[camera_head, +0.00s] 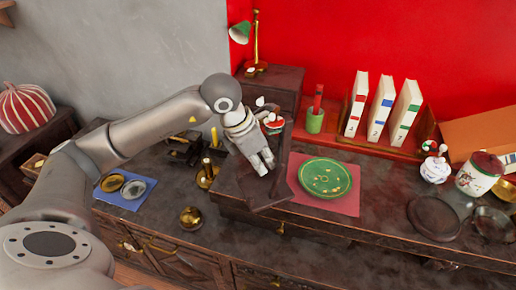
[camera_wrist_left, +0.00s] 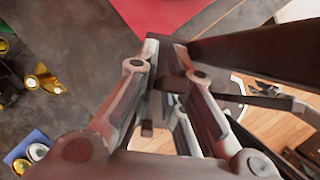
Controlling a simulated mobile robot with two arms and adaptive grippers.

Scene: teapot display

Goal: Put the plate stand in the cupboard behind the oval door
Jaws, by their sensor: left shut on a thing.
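The plate stand (camera_head: 284,156) is a dark wooden frame, held above the counter just left of the green plate. My left gripper (camera_head: 263,163) is shut on it, its fingers pointing down. In the left wrist view the dark bars of the plate stand (camera_wrist_left: 255,45) run out to the right from between the fingers of my left gripper (camera_wrist_left: 165,88). The gripper hides part of the stand. Low dark cupboard fronts (camera_head: 180,262) show under the counter; I cannot tell which one is the oval door. My right gripper is out of view.
A green plate (camera_head: 325,178) lies on a red mat (camera_head: 347,204). Brass pieces (camera_head: 191,218) and a blue mat (camera_head: 126,203) lie to the left. Books (camera_head: 382,103) and jars (camera_head: 478,174) stand at the right. The counter's front middle is fairly clear.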

